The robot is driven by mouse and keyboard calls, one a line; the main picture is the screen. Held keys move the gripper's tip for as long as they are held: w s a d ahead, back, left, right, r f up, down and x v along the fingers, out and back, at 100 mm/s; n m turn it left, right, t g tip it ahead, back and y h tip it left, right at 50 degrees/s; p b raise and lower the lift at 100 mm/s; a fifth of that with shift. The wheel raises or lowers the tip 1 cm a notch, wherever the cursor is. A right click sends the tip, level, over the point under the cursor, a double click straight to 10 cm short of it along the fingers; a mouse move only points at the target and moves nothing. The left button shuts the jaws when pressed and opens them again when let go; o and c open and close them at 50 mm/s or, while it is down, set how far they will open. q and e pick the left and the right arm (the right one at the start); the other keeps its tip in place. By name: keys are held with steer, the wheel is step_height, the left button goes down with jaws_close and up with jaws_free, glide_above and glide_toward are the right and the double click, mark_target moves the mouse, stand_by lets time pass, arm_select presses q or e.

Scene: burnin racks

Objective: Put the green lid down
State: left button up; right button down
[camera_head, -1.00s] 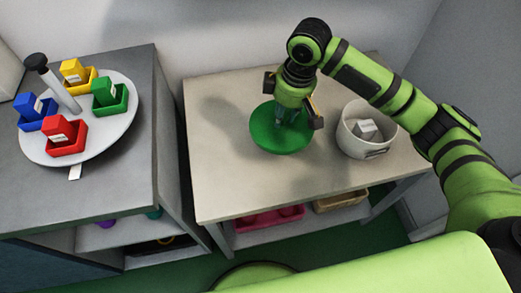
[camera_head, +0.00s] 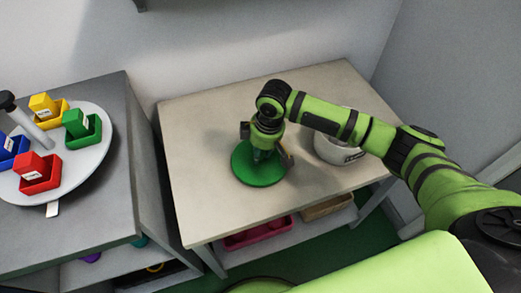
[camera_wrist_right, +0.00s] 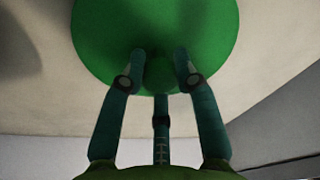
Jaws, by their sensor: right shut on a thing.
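The green lid (camera_head: 257,174) is a round disc low over or on the beige table (camera_head: 200,130); I cannot tell whether it touches the top. My right gripper (camera_head: 263,155) is above it, pointing down. In the right wrist view the fingers of the right gripper (camera_wrist_right: 160,68) are shut on the knob at the middle of the green lid (camera_wrist_right: 205,35). The fingertips partly hide the knob. My left gripper is not in view.
A white bucket (camera_head: 334,152) stands right of the lid, partly behind my right arm. At left, a grey cabinet (camera_head: 100,205) bears a round white tray (camera_head: 85,160) with coloured bins and blocks. The table's left part is clear.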

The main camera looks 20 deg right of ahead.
mark_target(266, 161)
steer(key=shift+f, duration=0.1)
steer(key=c, duration=0.9)
jaws_free()
steer(key=r, duration=0.8)
steer(key=s+d+r, duration=0.1)
steer(key=r, duration=0.3)
steer(key=shift+s+d, duration=0.1)
